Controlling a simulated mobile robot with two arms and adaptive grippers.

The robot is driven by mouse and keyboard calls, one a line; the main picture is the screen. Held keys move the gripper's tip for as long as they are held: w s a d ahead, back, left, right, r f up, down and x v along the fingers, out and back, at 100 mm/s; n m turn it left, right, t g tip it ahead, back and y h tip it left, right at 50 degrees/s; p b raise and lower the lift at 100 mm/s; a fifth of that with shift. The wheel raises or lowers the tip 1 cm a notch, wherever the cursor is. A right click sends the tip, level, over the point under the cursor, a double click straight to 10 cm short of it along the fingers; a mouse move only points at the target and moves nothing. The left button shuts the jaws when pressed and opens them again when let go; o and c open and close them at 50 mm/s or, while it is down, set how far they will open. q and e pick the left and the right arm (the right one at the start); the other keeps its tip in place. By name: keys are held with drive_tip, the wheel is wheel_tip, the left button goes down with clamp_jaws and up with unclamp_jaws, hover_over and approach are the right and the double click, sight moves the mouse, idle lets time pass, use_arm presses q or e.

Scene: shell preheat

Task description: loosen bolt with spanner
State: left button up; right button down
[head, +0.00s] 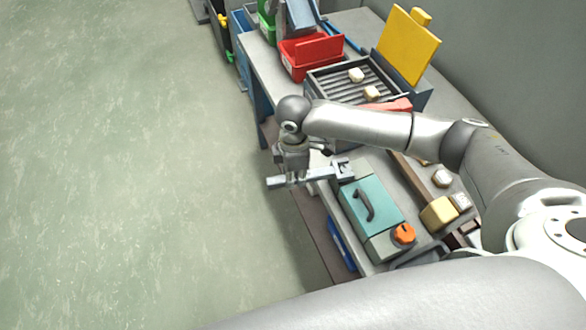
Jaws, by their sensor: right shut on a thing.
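My right gripper (293,177) is shut on a grey spanner (320,174) above the near edge of the bench. The spanner lies roughly level, with its handle end to the left of the gripper. Its wider head (343,169) points right and overlaps the far left corner of a teal-lidded box (378,222) in the picture. I cannot make out the bolt, nor tell whether the head is around it. My left gripper is not in view.
The teal box has a dark handle and an orange knob (403,233). A slatted tray (335,87) with pale blocks, red bin (308,55) and yellow panel (407,47) stand farther back. A yellow block (438,213) lies right. The floor at left is clear.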

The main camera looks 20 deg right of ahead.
drive_tip(key=s+d+n+p, duration=0.3)
drive_tip(key=s+n+p, duration=0.4)
drive_tip(key=s+n, duration=0.2)
drive_tip(key=shift+s+d+n+p, duration=0.4)
drive_tip(key=shift+s, duration=0.65)
drive_tip(key=shift+w+p, duration=0.1)
drive_tip(key=shift+p, duration=0.25)
drive_tip(key=shift+r, duration=0.1)
